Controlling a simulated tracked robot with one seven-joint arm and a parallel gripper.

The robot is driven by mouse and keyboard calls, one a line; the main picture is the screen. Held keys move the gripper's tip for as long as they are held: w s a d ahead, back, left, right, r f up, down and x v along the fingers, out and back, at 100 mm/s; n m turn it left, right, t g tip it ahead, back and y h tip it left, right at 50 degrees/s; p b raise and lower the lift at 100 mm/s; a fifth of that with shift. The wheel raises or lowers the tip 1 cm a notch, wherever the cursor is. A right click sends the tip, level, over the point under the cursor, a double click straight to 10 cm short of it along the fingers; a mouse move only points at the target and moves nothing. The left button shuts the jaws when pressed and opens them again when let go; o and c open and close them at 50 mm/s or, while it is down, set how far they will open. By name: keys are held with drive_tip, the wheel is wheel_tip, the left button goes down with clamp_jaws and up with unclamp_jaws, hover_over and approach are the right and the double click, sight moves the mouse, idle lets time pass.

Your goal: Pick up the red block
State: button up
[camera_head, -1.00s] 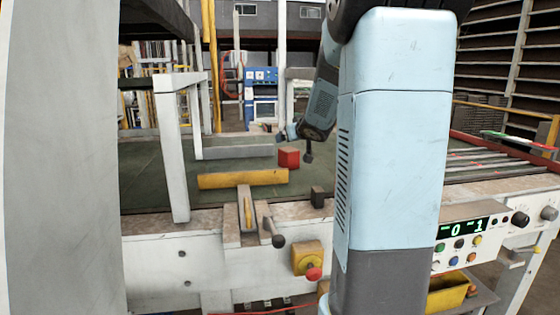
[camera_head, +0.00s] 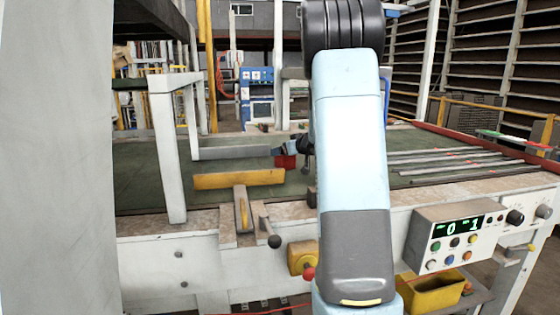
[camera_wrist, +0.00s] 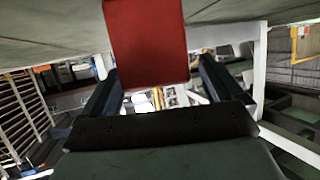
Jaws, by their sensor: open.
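The red block (camera_head: 283,162) sits on the green conveyor surface in the head view, partly covered by my gripper (camera_head: 291,155). In the wrist view the red block (camera_wrist: 147,45) is large at top centre. My gripper (camera_wrist: 158,72) is open, with one dark finger to each side of the block. Gaps show between the fingers and the block in this view, and I cannot tell how far down the block they reach. My arm hides part of the gripper in the head view.
A yellow bar (camera_head: 238,180) lies in front of the block and a grey bar (camera_head: 236,152) behind it. A white post (camera_head: 167,150) stands at the left. A control box (camera_head: 452,239) is at the front right. Metal rods (camera_head: 450,162) lie on the right; green surface is clear between.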

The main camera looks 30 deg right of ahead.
drive_tip(key=x, duration=0.3)
drive_tip(key=shift+w+f, duration=0.1)
drive_tip(key=shift+w, duration=0.2)
drive_tip(key=c, duration=1.3)
